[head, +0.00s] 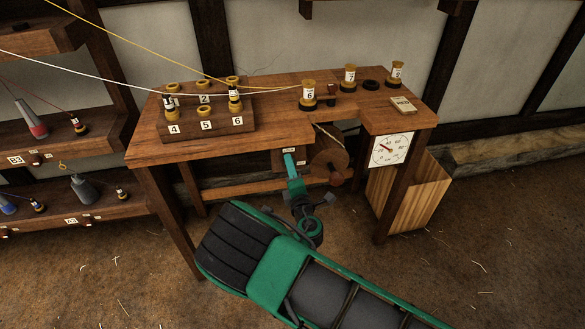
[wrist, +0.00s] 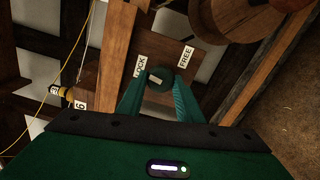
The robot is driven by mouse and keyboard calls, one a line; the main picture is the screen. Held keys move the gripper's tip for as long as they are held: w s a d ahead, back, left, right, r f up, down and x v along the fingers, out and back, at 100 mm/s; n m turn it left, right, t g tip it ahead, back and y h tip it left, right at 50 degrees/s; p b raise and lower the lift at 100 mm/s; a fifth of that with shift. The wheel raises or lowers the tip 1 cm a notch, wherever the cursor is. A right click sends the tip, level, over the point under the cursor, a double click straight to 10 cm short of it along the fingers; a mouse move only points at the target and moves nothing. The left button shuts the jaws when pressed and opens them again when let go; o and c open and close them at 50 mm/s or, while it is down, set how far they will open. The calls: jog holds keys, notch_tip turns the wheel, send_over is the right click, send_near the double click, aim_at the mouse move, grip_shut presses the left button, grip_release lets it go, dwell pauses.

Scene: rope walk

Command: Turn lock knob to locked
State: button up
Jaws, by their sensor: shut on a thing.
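The lock knob (wrist: 161,77) is a dark round knob with a short pale bar on its face, set on a brown wooden plate (wrist: 152,50). A LOCK label (wrist: 140,66) is at its upper left and a FREE label (wrist: 187,56) at its upper right. The bar lies nearly crosswise in the wrist view; I cannot tell which end is the pointer. My gripper (wrist: 160,82) is shut on the knob, one green finger on each side. In the head view my gripper (head: 290,162) reaches under the table's front edge and hides the knob.
The wooden table (head: 270,128) carries a numbered rack (head: 208,122) and several bobbins. A wooden drum (head: 328,160) is close right of my gripper. Yellow and white cords cross overhead at left.

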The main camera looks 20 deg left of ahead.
jog(key=shift+w+d+n, duration=0.1)
jog(key=shift+d+n, duration=0.05)
jog(key=shift+n, duration=0.65)
jog(key=shift+f, duration=0.1)
jog(key=o, duration=1)
jog(key=v, duration=1)
jog(key=shift+s, duration=0.35)
jog(key=shift+w+d, duration=0.1)
jog(key=shift+d, duration=0.05)
